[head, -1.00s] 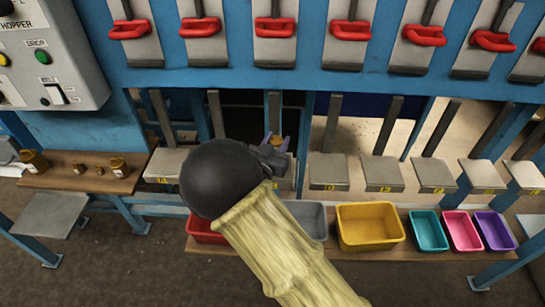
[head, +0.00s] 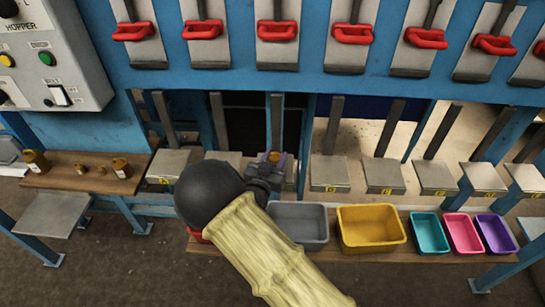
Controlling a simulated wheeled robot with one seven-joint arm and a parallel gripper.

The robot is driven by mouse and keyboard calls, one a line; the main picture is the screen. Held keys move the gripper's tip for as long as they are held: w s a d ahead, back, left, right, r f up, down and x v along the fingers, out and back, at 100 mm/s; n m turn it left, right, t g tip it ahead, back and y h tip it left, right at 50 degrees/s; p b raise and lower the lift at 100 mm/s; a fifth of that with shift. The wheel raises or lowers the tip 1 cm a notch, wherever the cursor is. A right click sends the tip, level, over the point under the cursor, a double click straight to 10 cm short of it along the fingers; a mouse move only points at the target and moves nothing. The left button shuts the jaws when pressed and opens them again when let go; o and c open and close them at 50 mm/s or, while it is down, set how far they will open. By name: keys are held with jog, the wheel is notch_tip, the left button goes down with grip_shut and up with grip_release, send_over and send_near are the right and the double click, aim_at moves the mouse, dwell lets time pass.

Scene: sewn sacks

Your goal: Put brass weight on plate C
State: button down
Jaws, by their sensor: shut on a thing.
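My gripper (head: 273,160) is shut on a small brass weight (head: 274,156), whose orange-brown top shows between the fingers. It is over the third plate from the left, plate C by its place in the row (head: 291,172), which is mostly hidden behind my gripper. I cannot tell whether the weight touches this plate. The plate's label is hidden. Plate A (head: 168,163) is to the left, and the plate marked D (head: 329,170) is just to the right.
Several other brass weights, one large at the left end (head: 36,162), stand on a wooden shelf (head: 62,180). Below the plates are grey (head: 300,236), yellow (head: 370,240), teal, pink and purple bins, with a red one mostly hidden. Upright grey bars stand behind the plates; red handles hang above.

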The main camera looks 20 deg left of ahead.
jog(key=c, duration=1.4)
grip_release()
jog(key=shift+f, duration=0.15)
jog(key=o, duration=0.5)
jog(key=shift+r, duration=0.3)
jog(key=s, duration=0.4)
jog(key=s+b, duration=0.1)
jog(key=s, duration=0.7)
jog(key=shift+a+f+b, duration=0.1)
jog(key=shift+a+b, duration=0.25)
